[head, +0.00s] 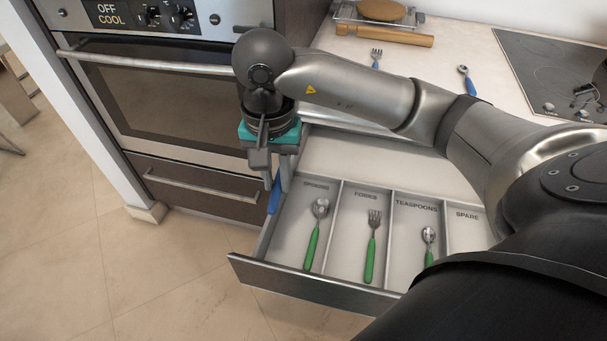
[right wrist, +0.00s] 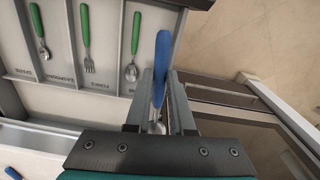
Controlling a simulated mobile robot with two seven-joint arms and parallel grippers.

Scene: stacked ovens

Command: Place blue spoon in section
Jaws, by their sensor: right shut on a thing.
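My right gripper (head: 280,180) is shut on the blue spoon (head: 274,196), whose blue handle hangs down at the drawer's left edge in the head view. In the right wrist view the spoon (right wrist: 161,62) sticks out past the fingertips, its metal part between the fingers. The open drawer (head: 330,287) has sections labelled Spoons (head: 290,215), Forks (head: 346,240), Teaspoons (head: 400,250) and Spare (head: 470,232). A green spoon (head: 313,238) lies in Spoons, a green fork (head: 371,245) in Forks, a green teaspoon (head: 429,240) in Teaspoons. The visible part of Spare is empty. My left gripper is out of view.
The oven (head: 165,100) with its handle bar stands left of the drawer. On the counter lie a blue fork (head: 376,57), another blue-handled spoon (head: 467,82) and a rolling pin (head: 390,37). A hob (head: 550,75) is at the right. My right arm covers part of the counter.

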